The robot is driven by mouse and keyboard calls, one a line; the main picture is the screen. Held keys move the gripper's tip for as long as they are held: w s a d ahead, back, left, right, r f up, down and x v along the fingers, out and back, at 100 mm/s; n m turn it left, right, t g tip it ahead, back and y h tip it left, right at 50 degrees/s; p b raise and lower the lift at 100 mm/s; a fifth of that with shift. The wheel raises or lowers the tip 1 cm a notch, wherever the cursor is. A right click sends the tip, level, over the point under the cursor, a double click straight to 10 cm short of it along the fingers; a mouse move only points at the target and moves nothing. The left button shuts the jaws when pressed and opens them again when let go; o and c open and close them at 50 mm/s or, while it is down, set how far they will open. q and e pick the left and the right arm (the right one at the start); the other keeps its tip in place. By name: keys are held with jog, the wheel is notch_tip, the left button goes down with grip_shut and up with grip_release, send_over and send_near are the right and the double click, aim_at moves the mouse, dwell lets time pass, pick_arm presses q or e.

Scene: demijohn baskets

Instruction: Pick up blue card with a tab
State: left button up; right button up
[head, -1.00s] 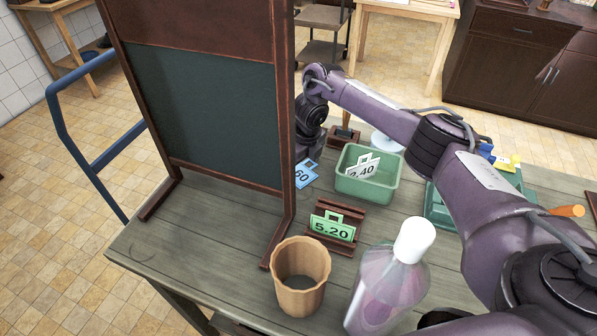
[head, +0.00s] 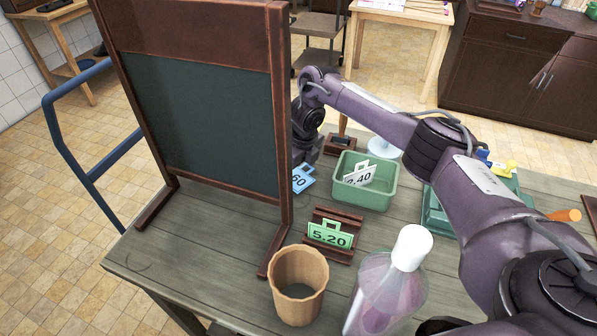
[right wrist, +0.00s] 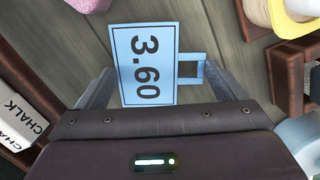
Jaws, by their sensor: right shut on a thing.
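The blue card with a tab (right wrist: 146,64) reads 3.60 in the right wrist view and lies between the two fingers of my right gripper (right wrist: 160,82). The gripper is shut on it, with the tab toward the right finger. In the head view the blue card (head: 302,178) shows only in part, beside the chalkboard's right post, which hides its left part. My right arm reaches over the table to it, and the fingertips are hidden there. My left gripper is in neither view.
A chalkboard (head: 215,125) stands left of the card. A green tray (head: 365,196) with a white card, a green 5.20 card (head: 329,234) in a holder, a wooden cup (head: 298,284) and a bottle (head: 388,290) stand nearby. A chalk box (right wrist: 18,122) lies left in the wrist view.

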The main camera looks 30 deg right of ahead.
aim_at(299, 175)
notch_tip(299, 175, up, 19)
jog(key=p, duration=0.5)
jog(key=shift+p, duration=0.3)
jog(key=shift+s+f, duration=0.1)
